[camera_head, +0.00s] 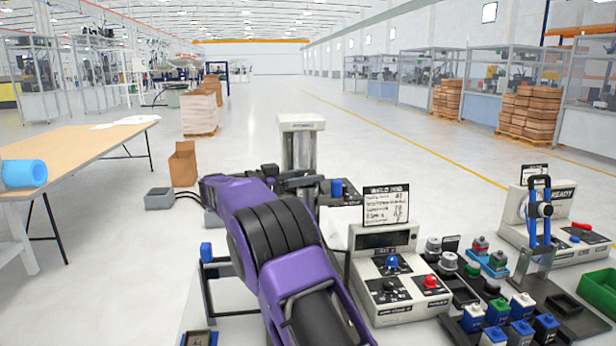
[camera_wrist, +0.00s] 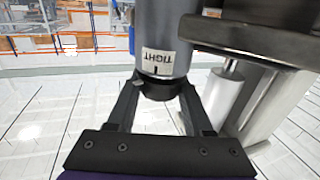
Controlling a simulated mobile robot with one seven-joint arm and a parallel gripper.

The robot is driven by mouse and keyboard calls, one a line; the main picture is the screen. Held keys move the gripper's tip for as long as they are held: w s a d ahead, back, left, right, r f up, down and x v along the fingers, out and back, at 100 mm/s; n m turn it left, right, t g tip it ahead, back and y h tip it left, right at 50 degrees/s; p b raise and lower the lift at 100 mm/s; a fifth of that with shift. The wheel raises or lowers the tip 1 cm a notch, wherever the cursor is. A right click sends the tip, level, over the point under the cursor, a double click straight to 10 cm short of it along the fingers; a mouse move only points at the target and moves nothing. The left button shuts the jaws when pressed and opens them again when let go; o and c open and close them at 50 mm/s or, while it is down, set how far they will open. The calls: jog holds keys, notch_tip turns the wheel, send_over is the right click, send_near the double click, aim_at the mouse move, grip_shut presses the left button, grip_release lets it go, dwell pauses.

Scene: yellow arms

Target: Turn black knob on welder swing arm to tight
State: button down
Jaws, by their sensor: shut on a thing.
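In the wrist view, the black knob (camera_wrist: 157,90) sits at the end of a grey cylinder (camera_wrist: 163,45), part of the welder swing arm. A white label (camera_wrist: 158,60) on the cylinder reads TIGHT, upside down in this view, with a short black mark at its edge. My gripper (camera_wrist: 160,95) is shut on the knob, one finger on each side. In the head view, my purple arm reaches toward the pale post (camera_head: 300,150). The knob and the finger contact are hidden or too small to tell there.
A pale metal block (camera_wrist: 260,42) and a post (camera_wrist: 225,95) stand close to the right of my fingers. In the head view, a control box (camera_head: 385,275) with blue and red knobs stands right of my arm. A wooden table (camera_head: 80,150) is at left. Open floor lies behind.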

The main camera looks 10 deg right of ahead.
jog(key=shift+d+r+m+g+h, duration=0.15)
jog(key=shift+m+g, duration=0.35)
jog(key=shift+g, duration=0.25)
jog(key=shift+a+r+m+g+h, duration=0.15)
jog(key=shift+m+g, duration=0.35)
jog(key=shift+g, duration=0.25)
jog(key=shift+c, duration=1.6)
grip_release()
jog(key=shift+d+f, duration=0.15)
